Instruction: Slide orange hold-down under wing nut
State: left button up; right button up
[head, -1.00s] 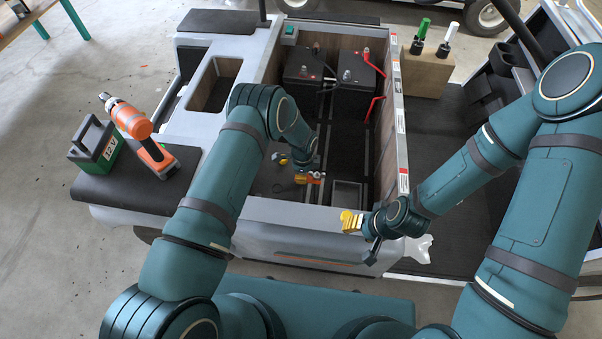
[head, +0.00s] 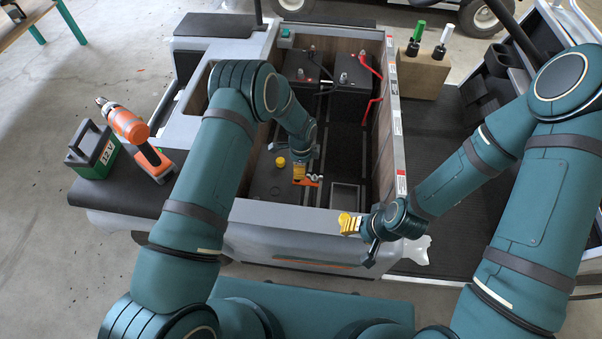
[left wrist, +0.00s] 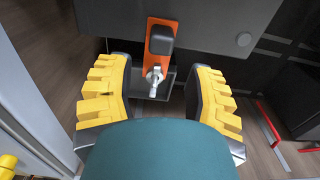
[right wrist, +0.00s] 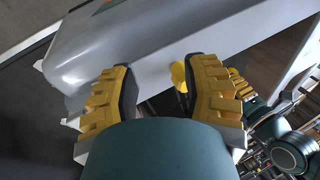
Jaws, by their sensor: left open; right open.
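The orange hold-down (left wrist: 155,62) is a flat strip with a black block (left wrist: 160,40) on it. Its near end meets the silver wing nut (left wrist: 154,82) in the left wrist view; I cannot tell whether it is under the nut. In the head view, the hold-down (head: 314,181) shows low in the compartment beside my left gripper (head: 299,172). That gripper is open and empty, its fingers on either side of the strip's near end and the nut, touching neither in the left wrist view. My right gripper (head: 349,223) is open and empty above the compartment's front wall.
Two black batteries (head: 352,72) with a red cable (head: 372,108) stand at the compartment's back. An orange drill (head: 132,130) and a 12V box (head: 95,150) stand on the left deck.

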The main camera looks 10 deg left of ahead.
pick_arm(q)
notch_tip(320, 180, up, 5)
jog(key=shift+r, duration=0.1)
dwell(0.7)
